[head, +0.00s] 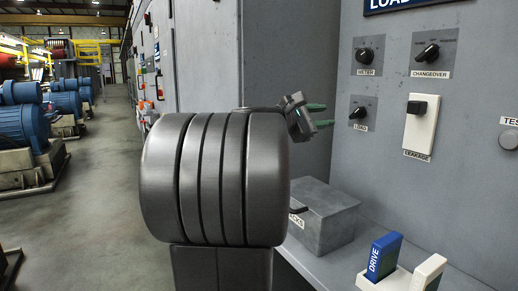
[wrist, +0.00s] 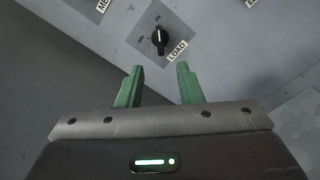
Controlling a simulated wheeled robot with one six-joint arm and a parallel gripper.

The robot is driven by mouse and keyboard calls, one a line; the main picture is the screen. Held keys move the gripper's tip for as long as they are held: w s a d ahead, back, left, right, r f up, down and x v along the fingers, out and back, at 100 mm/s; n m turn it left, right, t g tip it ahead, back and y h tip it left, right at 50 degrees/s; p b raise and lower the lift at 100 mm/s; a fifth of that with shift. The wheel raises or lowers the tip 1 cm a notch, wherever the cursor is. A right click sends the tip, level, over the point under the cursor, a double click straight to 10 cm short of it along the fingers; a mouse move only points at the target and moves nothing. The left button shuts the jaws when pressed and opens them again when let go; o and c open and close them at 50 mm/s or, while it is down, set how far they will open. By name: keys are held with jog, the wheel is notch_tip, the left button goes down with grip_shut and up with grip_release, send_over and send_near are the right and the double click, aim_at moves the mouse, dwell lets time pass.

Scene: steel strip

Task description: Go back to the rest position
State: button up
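My gripper (head: 321,115) shows in the head view just left of the LOAD knob (head: 358,113), its green fingers pointing at the grey panel. In the wrist view my gripper (wrist: 159,82) is open, with a clear gap between the two green fingers and nothing in it. The black LOAD knob (wrist: 160,40) on its grey plate lies beyond the fingertips, in line with the gap and apart from them. Most of my arm hides behind its own large dark grey part in the head view.
The panel also carries a METER knob (head: 364,55), a CHANGEOVER knob (head: 428,52), a LEAKAGE switch (head: 421,127) and a round button (head: 509,139). A grey box (head: 323,218), a blue DRIVE rocker (head: 384,255) and a white rocker (head: 429,272) are on the ledge below. The left aisle is clear.

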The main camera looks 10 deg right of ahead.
aim_at(355, 113)
jog(key=x, duration=1.2)
jog(key=shift+d, duration=0.15)
